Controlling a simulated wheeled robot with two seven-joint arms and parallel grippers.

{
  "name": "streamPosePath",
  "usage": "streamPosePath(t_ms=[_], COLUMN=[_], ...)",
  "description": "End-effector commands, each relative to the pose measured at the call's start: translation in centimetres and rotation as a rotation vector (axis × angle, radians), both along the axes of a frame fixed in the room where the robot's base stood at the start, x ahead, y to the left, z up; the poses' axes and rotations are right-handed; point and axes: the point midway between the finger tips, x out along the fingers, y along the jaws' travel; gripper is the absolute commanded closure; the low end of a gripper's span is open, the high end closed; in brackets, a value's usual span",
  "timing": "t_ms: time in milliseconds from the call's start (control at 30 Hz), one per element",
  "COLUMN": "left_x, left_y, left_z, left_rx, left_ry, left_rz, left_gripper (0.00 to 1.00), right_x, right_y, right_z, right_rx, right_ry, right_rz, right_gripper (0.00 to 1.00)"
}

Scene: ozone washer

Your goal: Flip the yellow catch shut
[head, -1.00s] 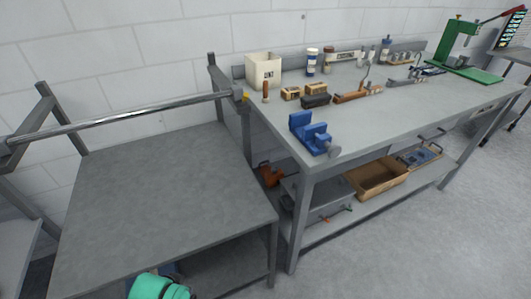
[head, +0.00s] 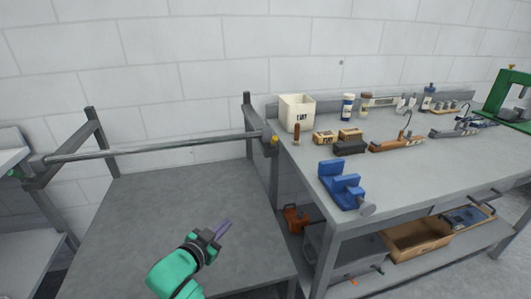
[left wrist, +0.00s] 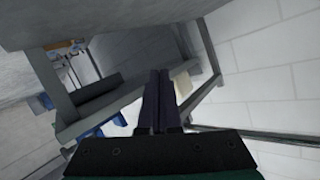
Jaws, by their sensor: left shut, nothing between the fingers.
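The yellow catch (head: 274,140) is a small piece at the right end of a metal bar (head: 160,148), on the post beside the workbench. It is too small to tell how it is turned. My left gripper (head: 227,226) is over the low grey table (head: 130,210), below and left of the catch and well apart from it. Its purple fingers are shut and empty. They also show together in the left wrist view (left wrist: 157,98), where I cannot make out the catch. My right gripper is not in view.
The workbench (head: 420,185) stands to the right, with a blue vise (head: 340,184) at its near corner. A white bin (head: 297,112), a brown-handled tool (head: 296,133) and small blocks are near the catch. The low table's top is clear.

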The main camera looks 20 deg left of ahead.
Motion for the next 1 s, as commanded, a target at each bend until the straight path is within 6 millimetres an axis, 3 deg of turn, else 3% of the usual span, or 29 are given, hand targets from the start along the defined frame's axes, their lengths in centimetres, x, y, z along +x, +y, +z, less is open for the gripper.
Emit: streamPosePath(t_ms=[33, 133, 200, 333, 467, 767, 1000], left_x=[1.3, 2.7, 2.7, 1.9, 1.3, 1.4, 3.9], left_y=[0.1, -0.2, -0.5, -1.0, -1.3, -1.3, -2.8], left_z=[2.1, 6.8, 9.5, 12.9, 14.2, 14.3, 15.8], left_rx=[0.020, 0.043, 0.055, 0.068, 0.072, 0.069, 0.068], left_ry=[-0.115, -0.351, -0.492, -0.666, -0.731, -0.736, -0.739], left_rz=[-0.047, -0.163, -0.245, -0.365, -0.415, -0.418, -0.415], left_gripper=[1.00, 1.00, 1.00, 1.00, 1.00, 1.00, 1.00], right_x=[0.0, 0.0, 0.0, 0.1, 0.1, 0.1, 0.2], right_y=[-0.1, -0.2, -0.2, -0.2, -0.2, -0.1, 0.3], right_z=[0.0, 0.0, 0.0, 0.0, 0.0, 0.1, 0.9], right_rx=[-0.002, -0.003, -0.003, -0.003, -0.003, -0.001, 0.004], right_ry=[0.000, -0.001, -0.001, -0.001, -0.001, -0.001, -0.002], right_rz=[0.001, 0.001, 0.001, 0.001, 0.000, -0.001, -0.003], right_gripper=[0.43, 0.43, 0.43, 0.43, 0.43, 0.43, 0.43])
